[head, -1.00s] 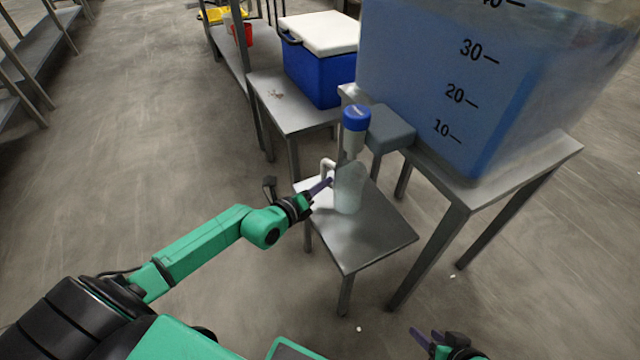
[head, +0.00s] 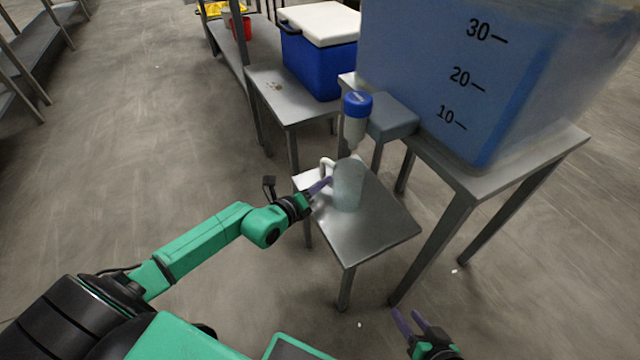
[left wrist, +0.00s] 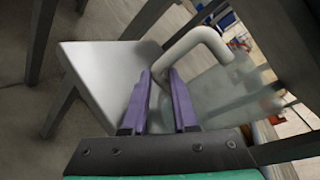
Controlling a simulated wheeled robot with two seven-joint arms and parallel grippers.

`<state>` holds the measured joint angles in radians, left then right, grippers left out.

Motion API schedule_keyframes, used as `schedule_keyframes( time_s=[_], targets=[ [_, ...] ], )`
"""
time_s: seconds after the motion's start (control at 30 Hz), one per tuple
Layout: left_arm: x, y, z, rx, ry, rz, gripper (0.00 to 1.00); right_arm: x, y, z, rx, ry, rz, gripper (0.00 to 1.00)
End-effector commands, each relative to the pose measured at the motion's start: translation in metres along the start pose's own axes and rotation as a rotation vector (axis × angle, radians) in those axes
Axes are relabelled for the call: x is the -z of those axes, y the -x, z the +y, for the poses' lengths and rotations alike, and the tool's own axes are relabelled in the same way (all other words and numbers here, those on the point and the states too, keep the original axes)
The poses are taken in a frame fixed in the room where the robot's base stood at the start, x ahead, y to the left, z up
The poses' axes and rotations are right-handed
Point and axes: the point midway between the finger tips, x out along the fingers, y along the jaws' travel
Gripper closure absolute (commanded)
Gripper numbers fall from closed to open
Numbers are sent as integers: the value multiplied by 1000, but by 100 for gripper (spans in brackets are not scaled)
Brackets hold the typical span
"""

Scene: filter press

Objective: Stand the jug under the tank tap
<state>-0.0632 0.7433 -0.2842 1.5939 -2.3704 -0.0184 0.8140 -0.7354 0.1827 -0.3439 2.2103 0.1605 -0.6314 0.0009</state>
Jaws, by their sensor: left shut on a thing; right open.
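The clear jug (head: 348,186) stands upright on the low metal stand, with its white handle (head: 326,168) toward the left. The tank tap (head: 356,118), with a blue top and pale body, is just above the jug's mouth in the head view. The tank (head: 470,80) is blue and marked with numbers. My left gripper (head: 322,188) is shut on the jug's handle; in the left wrist view the white handle (left wrist: 195,45) runs down between the purple fingers. My right gripper (head: 408,322) is open and empty, low in the picture, away from the stand.
The low stand (head: 385,230) has bare top in front of and right of the jug. The tank's table (head: 530,165) stands close behind it. A blue cooler with a white lid (head: 318,62) sits on a bench at the back. Floor is clear at left.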

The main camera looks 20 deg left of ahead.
Motion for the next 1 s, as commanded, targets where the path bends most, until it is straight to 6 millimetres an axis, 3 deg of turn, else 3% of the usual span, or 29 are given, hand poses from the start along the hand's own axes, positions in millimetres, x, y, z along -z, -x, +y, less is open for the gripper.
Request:
schedule_keyframes(
  time_s=[0.47, 0.5, 0.57, 1.0],
  targets=[
    [6, -2, 8, 0, 0, -1, 100, -8, -7, 3, 0, 0, 0, 50],
    [6, -2, 7, 1, 0, -1, 62, -7, -6, 3, 0, 0, 0, 50],
    [5, -2, 7, 0, 0, 0, 39, -7, -6, 2, 0, 0, 0, 50],
    [5, 6, 7, -2, -1, 2, 38, -3, -3, 1, 0, 0, 0, 50]
  ],
)
